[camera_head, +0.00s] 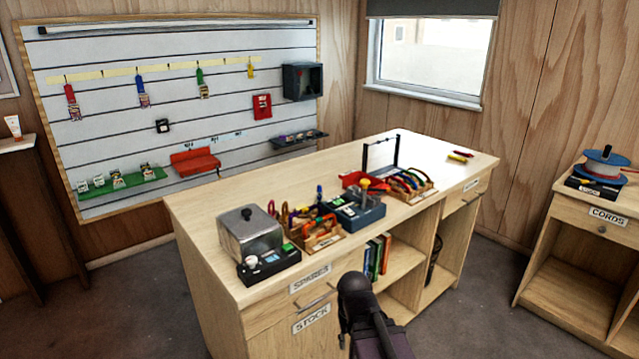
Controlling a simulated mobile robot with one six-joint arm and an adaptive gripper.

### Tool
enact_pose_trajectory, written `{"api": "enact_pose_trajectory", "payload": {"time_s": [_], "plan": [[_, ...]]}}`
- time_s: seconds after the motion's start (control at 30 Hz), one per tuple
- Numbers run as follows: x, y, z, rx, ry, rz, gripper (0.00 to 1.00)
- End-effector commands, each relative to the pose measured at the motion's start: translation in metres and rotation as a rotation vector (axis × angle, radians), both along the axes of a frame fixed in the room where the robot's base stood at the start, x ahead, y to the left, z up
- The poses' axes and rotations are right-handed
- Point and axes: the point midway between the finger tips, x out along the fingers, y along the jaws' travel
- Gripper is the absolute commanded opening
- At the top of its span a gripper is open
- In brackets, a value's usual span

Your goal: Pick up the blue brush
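Several coloured items hang from hooks on a yellow strip across the slatted wall board. The blue one (141,90) is second from the left, between a red one and a green one, with a small tag at its lower end. It may be the blue brush, but it is too small to tell for sure. A small blue upright item (319,193) also stands among the gear on the counter; its kind is unclear. A dark part of my arm shows at the bottom centre, in front of the counter and far from the board. My gripper's fingers are not visible.
The wooden counter (225,198) stands between me and the board. A red shelf (195,162) and a green shelf (121,184) sit low on the board. A cords cabinet (600,222) stands right. Floor shows left.

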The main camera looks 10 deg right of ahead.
Motion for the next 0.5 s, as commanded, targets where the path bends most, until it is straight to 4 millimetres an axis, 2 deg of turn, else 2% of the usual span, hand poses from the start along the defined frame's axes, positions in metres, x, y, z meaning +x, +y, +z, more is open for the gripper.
{"api": "enact_pose_trajectory", "payload": {"time_s": [0.03, 0.5], "plan": [[0.000, 0.000, 0.021, 0.000, 0.000, 0.000, 0.40], [0.000, 0.000, 0.113, 0.000, 0.000, 0.000, 0.40]]}}
